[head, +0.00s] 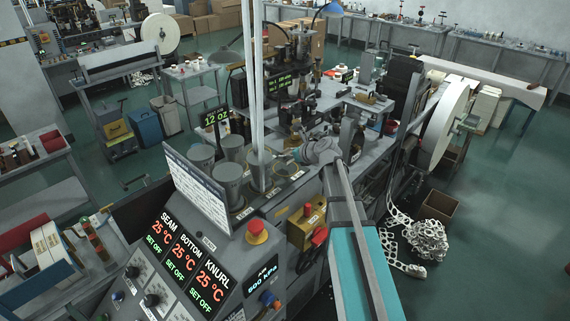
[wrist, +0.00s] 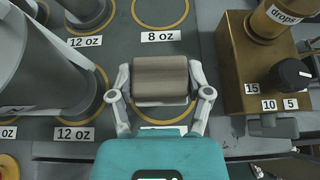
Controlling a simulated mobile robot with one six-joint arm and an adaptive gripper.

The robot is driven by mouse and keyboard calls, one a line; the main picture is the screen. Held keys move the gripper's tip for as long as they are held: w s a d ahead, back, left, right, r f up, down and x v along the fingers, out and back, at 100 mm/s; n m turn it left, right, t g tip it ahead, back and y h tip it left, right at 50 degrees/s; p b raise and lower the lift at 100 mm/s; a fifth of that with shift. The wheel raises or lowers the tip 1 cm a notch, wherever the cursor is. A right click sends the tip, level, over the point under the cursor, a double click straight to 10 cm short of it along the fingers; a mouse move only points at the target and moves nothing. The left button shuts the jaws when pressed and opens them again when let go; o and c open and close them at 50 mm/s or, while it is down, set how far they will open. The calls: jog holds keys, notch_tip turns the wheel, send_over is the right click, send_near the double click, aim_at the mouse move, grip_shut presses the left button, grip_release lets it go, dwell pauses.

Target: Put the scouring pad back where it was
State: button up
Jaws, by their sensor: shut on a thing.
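My gripper (wrist: 161,80) is shut on a brown-grey ribbed block, which I take to be the scouring pad (wrist: 160,68). One finger is on each side of it in the wrist view. The pad is over a yellow ring (wrist: 168,119) marked on the grey deck, and it hides most of that ring. I cannot tell whether the pad touches the deck. In the head view my gripper (head: 293,156) is small, over the deck beside the grey cylinders, and the pad cannot be made out there.
An empty yellow ring (wrist: 160,25) with an 8 oz label lies just beyond the pad. Grey cylinders (wrist: 45,70) stand at the left by 12 oz labels. A brass box (wrist: 262,62) with a black knob is close on the right. A sign panel (head: 196,188) stands left of my gripper.

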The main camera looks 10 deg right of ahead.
aim_at(286, 168)
jog(key=shift+f, duration=0.1)
jog(key=shift+w+a+f+b, duration=0.3)
jog(key=shift+f+b, duration=0.2)
jog(key=shift+b, duration=0.1)
jog(key=shift+f+b, duration=1.4)
jog(key=shift+f, duration=0.15)
jog(key=o, duration=1.1)
jog(key=shift+r, duration=0.2)
